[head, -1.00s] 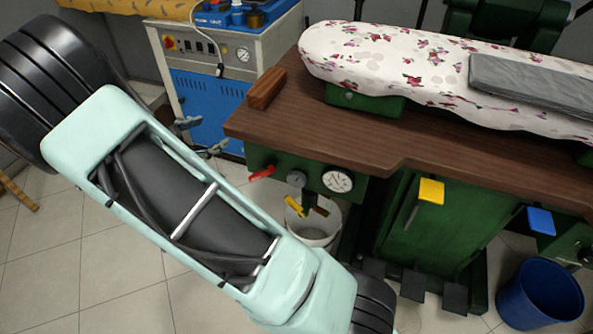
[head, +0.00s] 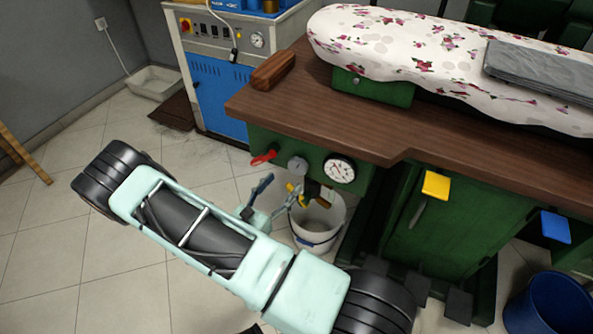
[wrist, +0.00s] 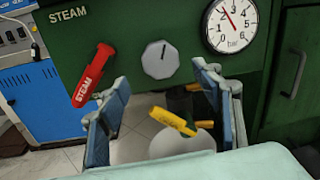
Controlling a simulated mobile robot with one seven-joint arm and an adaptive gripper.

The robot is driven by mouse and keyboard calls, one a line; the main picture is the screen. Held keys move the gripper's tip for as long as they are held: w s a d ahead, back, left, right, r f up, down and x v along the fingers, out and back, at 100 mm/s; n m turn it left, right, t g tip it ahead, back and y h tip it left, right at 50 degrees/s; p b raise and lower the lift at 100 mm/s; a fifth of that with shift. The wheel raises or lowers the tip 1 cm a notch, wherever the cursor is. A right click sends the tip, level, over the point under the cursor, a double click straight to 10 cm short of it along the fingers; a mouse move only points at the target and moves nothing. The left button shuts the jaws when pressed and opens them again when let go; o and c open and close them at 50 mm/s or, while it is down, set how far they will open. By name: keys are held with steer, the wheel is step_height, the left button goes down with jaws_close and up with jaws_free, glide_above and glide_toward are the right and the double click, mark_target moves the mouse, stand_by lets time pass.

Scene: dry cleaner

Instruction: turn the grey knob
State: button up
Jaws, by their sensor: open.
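The grey knob (head: 297,165) is a round dial on the green front panel under the wooden tabletop. My gripper (head: 284,190) is in front of the panel, just below the knob in the head view. In the wrist view my gripper (wrist: 160,86) has its blue-grey fingers wide apart, with the knob showing between and beyond their tips. The gripper is empty, and I see no contact with the knob.
A red STEAM lever (wrist: 93,76) is left of the knob, and a pressure gauge (head: 340,169) is right of it. A white bucket (head: 317,222) stands on the floor underneath. The wooden tabletop (head: 330,125) overhangs the panel.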

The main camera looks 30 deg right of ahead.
mark_target(296, 169)
steer(key=b+x, duration=0.1)
steer(key=x, duration=0.6)
steer(key=shift+w+d, duration=0.15)
steer(key=shift+d, duration=0.1)
steer(key=shift+c, duration=0.6)
steer(key=c, duration=1)
steer(key=shift+c, duration=0.2)
steer(key=shift+m, duration=0.3)
steer(key=m, duration=0.4)
steer(key=shift+r+p, duration=0.1)
steer(key=shift+p, duration=0.3)
steer(key=shift+m+y, duration=0.4)
steer(key=shift+m, duration=1.7)
